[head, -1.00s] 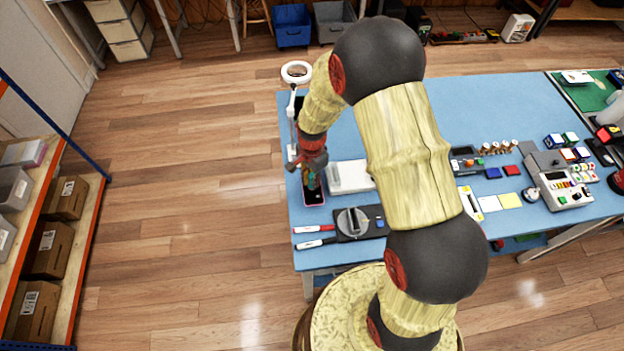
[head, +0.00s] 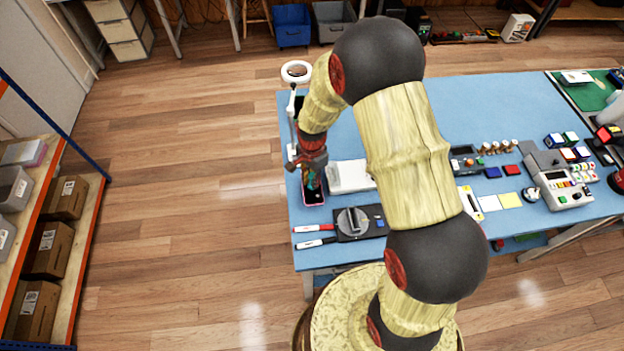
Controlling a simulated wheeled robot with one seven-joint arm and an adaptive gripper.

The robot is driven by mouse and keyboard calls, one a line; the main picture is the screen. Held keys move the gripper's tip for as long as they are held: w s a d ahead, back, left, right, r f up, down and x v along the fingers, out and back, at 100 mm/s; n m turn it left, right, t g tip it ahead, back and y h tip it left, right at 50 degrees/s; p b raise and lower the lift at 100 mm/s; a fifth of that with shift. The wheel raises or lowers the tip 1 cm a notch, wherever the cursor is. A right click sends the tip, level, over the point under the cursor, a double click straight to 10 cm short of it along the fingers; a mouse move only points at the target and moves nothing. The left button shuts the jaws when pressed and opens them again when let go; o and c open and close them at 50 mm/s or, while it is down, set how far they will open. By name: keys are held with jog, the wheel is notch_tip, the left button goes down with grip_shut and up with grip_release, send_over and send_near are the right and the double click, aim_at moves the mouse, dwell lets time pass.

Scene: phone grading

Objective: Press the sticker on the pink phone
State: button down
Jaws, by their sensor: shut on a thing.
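The pink phone (head: 314,199) lies on the blue table mat near its left edge. Its pink rim shows around a dark face, and its far part is hidden by my gripper. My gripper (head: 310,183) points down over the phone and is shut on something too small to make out. I cannot tell whether its tips touch the phone. The sticker cannot be made out in this view.
A white ring lamp (head: 296,71) on a stand rises close behind my gripper. A white box (head: 349,177) lies right of the phone. My arm hides the table's middle.

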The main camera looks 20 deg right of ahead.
jog(key=shift+r+p, duration=2.35)
jog(key=shift+r, duration=1.15)
jog(key=shift+f, duration=0.1)
